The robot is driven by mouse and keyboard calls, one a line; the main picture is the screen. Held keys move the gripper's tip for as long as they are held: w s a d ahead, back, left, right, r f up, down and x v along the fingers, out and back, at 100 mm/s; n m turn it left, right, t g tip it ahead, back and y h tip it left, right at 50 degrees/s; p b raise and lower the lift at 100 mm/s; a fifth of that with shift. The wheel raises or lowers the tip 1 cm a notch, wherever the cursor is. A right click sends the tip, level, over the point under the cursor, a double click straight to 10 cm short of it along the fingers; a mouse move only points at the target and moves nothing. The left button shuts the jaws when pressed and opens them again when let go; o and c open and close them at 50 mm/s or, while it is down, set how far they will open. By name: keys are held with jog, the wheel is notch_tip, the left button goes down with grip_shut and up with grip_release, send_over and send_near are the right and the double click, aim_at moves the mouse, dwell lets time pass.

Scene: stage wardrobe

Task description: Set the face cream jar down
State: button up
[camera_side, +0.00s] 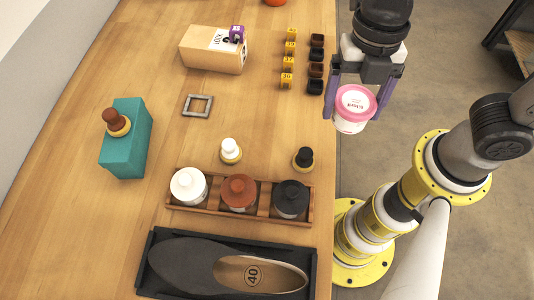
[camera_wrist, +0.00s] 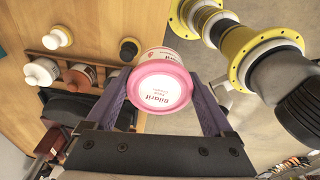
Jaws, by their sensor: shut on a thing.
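The face cream jar (camera_side: 354,108) is white with a pink lid that carries a printed label. My gripper (camera_side: 352,112) is shut on it, one purple finger on each side, and holds it in the air at the right edge of the table in the side view. In the wrist view the jar (camera_wrist: 162,90) sits between the two fingers of my gripper (camera_wrist: 165,98), its lid facing the camera. In that view the jar hides part of the table's edge.
On the wooden table (camera_side: 190,140) stand a wooden rack (camera_side: 227,210) with bottles, a tray (camera_side: 146,262) with a shoe, a teal box (camera_side: 127,150), a wooden box (camera_side: 205,55), a grey square frame (camera_side: 198,105) and several yellow number blocks (camera_side: 286,78).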

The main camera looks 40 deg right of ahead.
jog(key=shift+s+a+r+n, duration=0.4)
jog(key=shift+s+a, duration=0.2)
jog(key=shift+s, duration=0.15)
jog(key=shift+w+a+f, duration=0.1)
jog(key=shift+a+f, duration=0.05)
jog(key=shift+a, duration=0.15)
jog(key=w+a+f, duration=0.4)
jog(key=w+a, duration=0.1)
jog(key=a, duration=0.1)
send_over(267, 162)
jog(key=f, duration=0.5)
jog(key=shift+w+d+f, duration=0.15)
jog(key=shift+d+f, duration=0.05)
jog(key=shift+d, duration=0.05)
jog(key=shift+w+a+f, duration=0.1)
jog(key=shift+f, duration=1.55)
jog(key=shift+f, duration=0.1)
jog(key=o, duration=1.2)
jog(key=shift+o, duration=0.2)
notch_tip(267, 162, up, 12)
jog(key=w, duration=0.1)
jog(key=shift+d, duration=0.45)
